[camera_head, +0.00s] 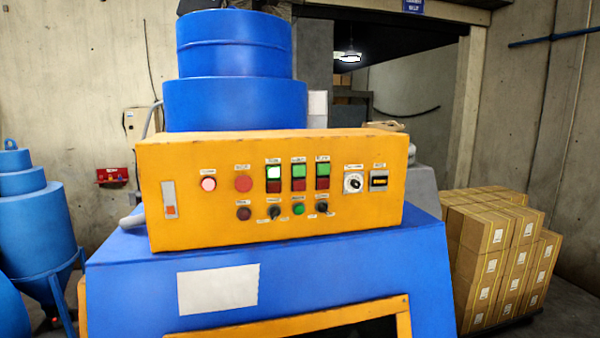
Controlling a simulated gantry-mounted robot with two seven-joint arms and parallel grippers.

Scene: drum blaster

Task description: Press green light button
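An orange control box (220,225) sits on top of a blue machine (350,265) in the middle of the view. In its upper row, three green-over-red switch pairs stand side by side. The left pair's green button (273,182) looks pale and bright, as if lit. The middle green button (298,171) and right green button (322,169) are plain green. A small round green button (298,208) is in the lower row. A pinkish, bright round light (208,184) is at the upper left, beside a red round button (243,183). Neither gripper is in view.
Round black selector knobs (274,212) flank the small green button, and a white dial (353,183) is at the right. Stacked cardboard boxes (490,260) stand right of the machine. A blue tank (35,225) stands at the left. The box's front face is unobstructed.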

